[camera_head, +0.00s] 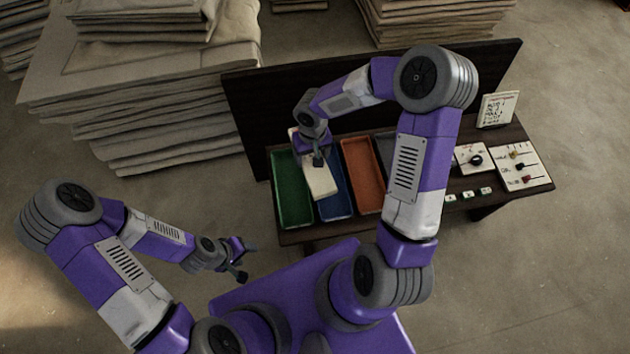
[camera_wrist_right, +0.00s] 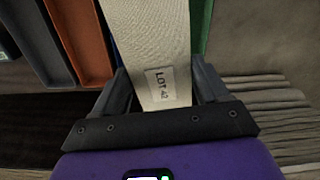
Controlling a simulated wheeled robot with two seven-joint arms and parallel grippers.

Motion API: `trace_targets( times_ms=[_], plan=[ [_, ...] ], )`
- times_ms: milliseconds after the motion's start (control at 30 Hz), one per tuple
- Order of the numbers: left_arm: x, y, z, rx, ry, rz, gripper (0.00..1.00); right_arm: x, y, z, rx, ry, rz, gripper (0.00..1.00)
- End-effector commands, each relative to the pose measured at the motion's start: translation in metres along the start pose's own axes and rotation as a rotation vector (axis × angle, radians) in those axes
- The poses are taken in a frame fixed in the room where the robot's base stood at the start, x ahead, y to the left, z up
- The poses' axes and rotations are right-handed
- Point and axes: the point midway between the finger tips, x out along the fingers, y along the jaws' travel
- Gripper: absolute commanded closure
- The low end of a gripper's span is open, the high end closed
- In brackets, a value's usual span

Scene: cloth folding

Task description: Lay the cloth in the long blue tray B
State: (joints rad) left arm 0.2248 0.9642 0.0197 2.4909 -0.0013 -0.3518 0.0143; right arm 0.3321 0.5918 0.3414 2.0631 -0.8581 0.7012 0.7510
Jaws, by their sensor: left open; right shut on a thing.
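The cream cloth (camera_head: 321,181) is a narrow folded strip. It also shows in the right wrist view (camera_wrist_right: 147,35), with a printed label reading "LOT 42". My right gripper (camera_head: 317,156) is shut on the cloth, over the far part of the trays. In the right wrist view the cloth passes between the fingers (camera_wrist_right: 162,82). The long blue tray (camera_head: 340,197) lies under and beside the cloth, partly hidden by it. I cannot tell whether the cloth touches the tray floor. My left gripper (camera_head: 239,261) is open and empty, left of the table.
A green tray (camera_head: 290,195) lies left of the blue one and an orange tray (camera_head: 362,178) right of it. A dark back panel (camera_head: 255,105) stands behind. Control panels (camera_head: 522,168) are at the right. Cloth stacks (camera_head: 150,120) stand at the left.

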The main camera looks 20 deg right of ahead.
Motion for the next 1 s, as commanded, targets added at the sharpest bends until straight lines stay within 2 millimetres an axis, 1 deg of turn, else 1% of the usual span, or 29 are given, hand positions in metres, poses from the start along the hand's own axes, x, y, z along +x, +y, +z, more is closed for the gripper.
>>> trace_targets(
  times_ms=[33, 100, 200, 300, 433, 600, 700, 867, 967, 1000],
  plan=[
    [0.003, -0.001, 0.0, 0.001, 0.0, 0.0, 0.44, 0.022, 0.008, -0.003, 0.03, -0.01, -0.004, 0.65],
    [0.004, -0.001, 0.0, 0.001, 0.0, 0.0, 0.44, 0.049, 0.021, -0.008, 0.07, -0.011, -0.006, 0.65],
    [0.006, -0.002, 0.0, 0.001, 0.0, 0.0, 0.44, 0.081, 0.04, -0.013, 0.114, -0.005, 0.001, 0.65],
    [0.008, -0.003, 0.0, 0.0, 0.0, 0.0, 0.44, 0.105, 0.055, -0.016, 0.141, 0.003, 0.014, 0.65],
    [0.011, -0.004, -0.001, 0.0, 0.0, 0.0, 0.44, 0.125, 0.068, -0.017, 0.159, 0.009, 0.025, 0.65],
    [0.023, -0.009, -0.001, 0.0, 0.0, 0.0, 0.44, 0.16, 0.071, -0.017, 0.161, 0.01, 0.027, 0.65],
    [0.028, -0.01, -0.001, 0.0, 0.0, 0.0, 0.44, 0.175, 0.071, -0.017, 0.162, 0.01, 0.027, 0.65],
    [0.031, -0.011, -0.001, 0.0, 0.0, 0.0, 0.44, 0.186, 0.071, -0.017, 0.162, 0.011, 0.027, 0.65],
    [0.034, -0.013, -0.002, 0.0, 0.0, 0.0, 0.44, 0.197, 0.072, -0.017, 0.162, 0.011, 0.026, 0.65],
    [0.037, -0.014, -0.002, 0.0, 0.0, 0.0, 0.44, 0.203, 0.072, -0.017, 0.162, 0.01, 0.026, 0.65]
  ],
)
